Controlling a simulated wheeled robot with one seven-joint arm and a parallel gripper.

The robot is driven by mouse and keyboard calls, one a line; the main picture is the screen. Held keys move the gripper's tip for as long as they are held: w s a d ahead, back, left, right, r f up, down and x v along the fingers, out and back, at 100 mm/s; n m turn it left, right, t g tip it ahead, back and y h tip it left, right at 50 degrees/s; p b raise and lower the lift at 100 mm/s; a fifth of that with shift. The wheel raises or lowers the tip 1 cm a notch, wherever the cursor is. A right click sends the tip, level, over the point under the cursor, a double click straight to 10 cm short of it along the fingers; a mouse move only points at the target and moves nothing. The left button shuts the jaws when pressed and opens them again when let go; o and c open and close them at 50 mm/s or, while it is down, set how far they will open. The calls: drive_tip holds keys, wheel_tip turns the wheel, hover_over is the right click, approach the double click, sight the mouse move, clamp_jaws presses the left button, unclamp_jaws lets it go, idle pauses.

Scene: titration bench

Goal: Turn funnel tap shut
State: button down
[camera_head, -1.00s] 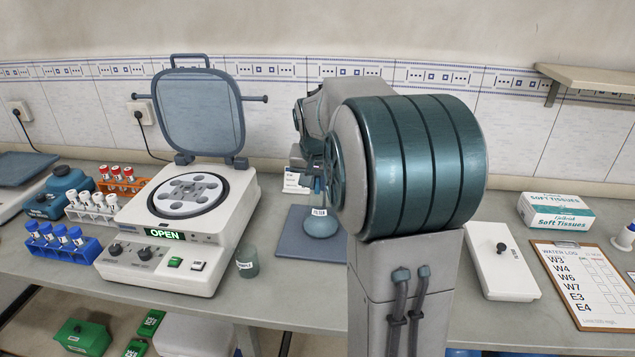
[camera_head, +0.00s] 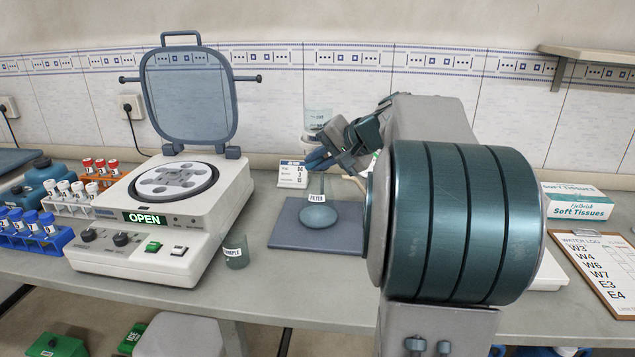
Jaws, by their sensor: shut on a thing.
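The clear glass funnel (camera_head: 318,119) stands above a flask labelled FILTER (camera_head: 318,213) on a blue-grey mat (camera_head: 285,236). My gripper (camera_head: 314,160) comes from the right at the height just below the funnel's cup. It is shut on the funnel tap, which its fingers and wrist mostly hide. Which way the tap handle points cannot be seen. The funnel stands upright.
A white centrifuge (camera_head: 150,235) marked OPEN, lid raised, stands at the left, with a SAMPLE beaker (camera_head: 236,252) beside it. A small display (camera_head: 293,173) stands behind the mat. A tissue box (camera_head: 577,203) and clipboard (camera_head: 600,262) lie at the right.

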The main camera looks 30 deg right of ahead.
drive_tip(key=t+y+b, duration=0.1)
drive_tip(key=b, duration=0.3)
drive_tip(key=f+m+t+y+b, duration=0.1)
drive_tip(key=t+y+b, duration=0.1)
drive_tip(key=b, duration=0.2)
drive_tip(key=shift+d+f, duration=0.15)
drive_tip(key=shift+f, duration=0.05)
drive_tip(key=m+t+y+b, duration=0.1)
drive_tip(key=t+b, duration=0.1)
drive_tip(key=b, duration=0.1)
drive_tip(key=shift+s+r+y+b, duration=0.1)
drive_tip(key=shift+r+y+b, duration=0.05)
drive_tip(key=shift+y+b, duration=0.2)
drive_tip(key=shift+r+t, duration=0.15)
drive_tip(key=shift+t, duration=0.15)
drive_tip(key=shift+y, duration=0.25)
drive_tip(key=c, duration=1.4)
unclamp_jaws()
drive_tip(key=shift+c, duration=0.2)
drive_tip(key=p+v, duration=0.1)
drive_tip(key=v, duration=1.2)
drive_tip(key=shift+s, duration=0.35)
drive_tip(key=shift+d, duration=0.15)
